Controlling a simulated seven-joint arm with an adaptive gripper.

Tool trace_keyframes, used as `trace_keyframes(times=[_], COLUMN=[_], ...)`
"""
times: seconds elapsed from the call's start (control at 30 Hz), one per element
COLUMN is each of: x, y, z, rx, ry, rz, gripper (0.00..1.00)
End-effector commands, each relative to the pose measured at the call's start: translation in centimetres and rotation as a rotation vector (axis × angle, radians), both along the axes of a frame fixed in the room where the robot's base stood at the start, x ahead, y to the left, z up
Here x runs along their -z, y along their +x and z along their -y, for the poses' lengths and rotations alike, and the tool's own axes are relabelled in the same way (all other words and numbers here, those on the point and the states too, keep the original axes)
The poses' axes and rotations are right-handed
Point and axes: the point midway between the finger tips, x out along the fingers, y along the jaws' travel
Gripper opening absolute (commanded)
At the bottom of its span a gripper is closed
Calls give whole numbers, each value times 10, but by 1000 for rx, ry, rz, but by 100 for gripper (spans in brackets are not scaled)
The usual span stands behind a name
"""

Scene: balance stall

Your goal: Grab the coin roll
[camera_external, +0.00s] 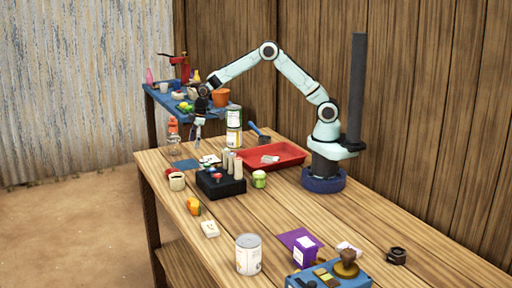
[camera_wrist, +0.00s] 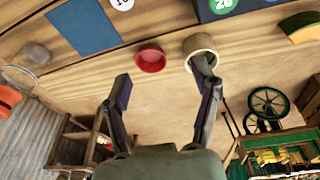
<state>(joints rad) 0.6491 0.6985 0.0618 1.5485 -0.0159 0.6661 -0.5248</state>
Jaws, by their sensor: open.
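Upright tan cylinders that look like coin rolls (camera_external: 238,167) stand at the black box (camera_external: 222,187) in the external view; I cannot tell whether one is the coin roll meant. A squat cream cylinder (camera_external: 177,182) sits near the table's left edge. It shows in the wrist view (camera_wrist: 191,61) as a round cream rim, partly covered by a finger. A small red round piece (camera_wrist: 150,60) is beside it. My gripper (camera_wrist: 163,72) is open and empty, its fingers pointing down above the table; it also shows in the external view (camera_external: 197,135).
A blue mat (camera_wrist: 84,26) lies near the box. An orange piece (camera_external: 193,207) and a can (camera_external: 249,255) are nearer. Bare wood lies along the front edge.

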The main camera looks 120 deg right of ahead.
Motion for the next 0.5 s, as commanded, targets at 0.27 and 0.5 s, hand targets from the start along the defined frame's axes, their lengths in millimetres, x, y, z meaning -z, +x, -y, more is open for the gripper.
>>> trace_keyframes(times=[0.27, 0.5], x=[68, 105], y=[-49, -44], z=[34, 33], rx=[124, 122], ry=[86, 87], rz=[-94, -95], gripper=[62, 62])
